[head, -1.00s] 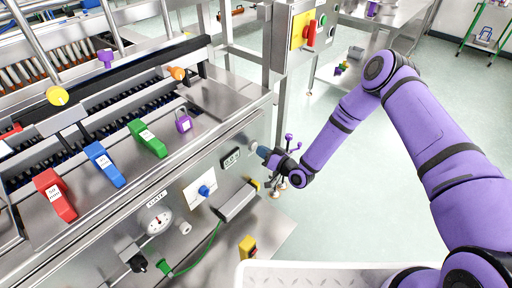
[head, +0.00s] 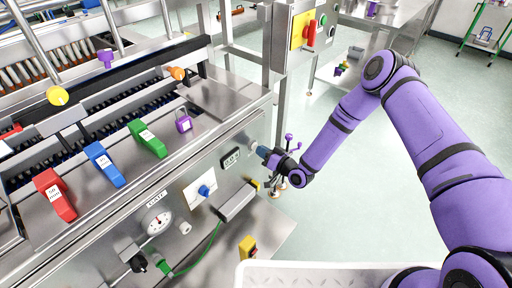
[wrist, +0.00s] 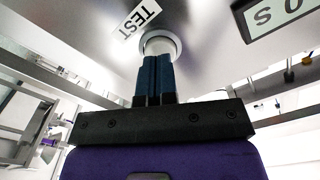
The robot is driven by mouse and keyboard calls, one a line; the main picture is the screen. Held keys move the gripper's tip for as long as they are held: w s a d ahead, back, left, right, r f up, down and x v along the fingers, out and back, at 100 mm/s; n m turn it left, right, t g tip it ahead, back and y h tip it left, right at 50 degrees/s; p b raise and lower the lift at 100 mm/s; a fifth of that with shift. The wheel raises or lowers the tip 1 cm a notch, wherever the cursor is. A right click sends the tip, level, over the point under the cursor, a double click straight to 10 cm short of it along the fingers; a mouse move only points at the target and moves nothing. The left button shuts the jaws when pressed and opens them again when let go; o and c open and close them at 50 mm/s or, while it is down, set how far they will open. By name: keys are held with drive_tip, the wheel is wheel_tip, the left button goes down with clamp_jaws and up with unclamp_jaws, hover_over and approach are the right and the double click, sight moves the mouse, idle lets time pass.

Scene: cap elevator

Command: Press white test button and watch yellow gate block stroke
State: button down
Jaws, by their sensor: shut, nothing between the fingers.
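The white test button (wrist: 160,43) sits in a pale ring on the steel front panel, beside a label reading TEST (wrist: 136,18). My gripper (wrist: 157,58) is shut and empty, and its fingertips are at the button's face, apparently touching it. They hide part of the button. In the head view my gripper (head: 263,152) meets the panel just right of the small display (head: 231,158). A small yellow piece (head: 254,184) shows at the end of a steel housing (head: 237,202) below the display; it may be the gate block.
A blue knob (head: 204,191) on a white plate and a dial gauge (head: 158,222) are left on the panel. A yellow box with a red part (head: 248,247) is lower down. A steel post with a yellow-red switch (head: 302,29) rises behind.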

drive_tip(key=shift+x, duration=0.8)
idle(0.8)
drive_tip(key=shift+v, duration=2.75)
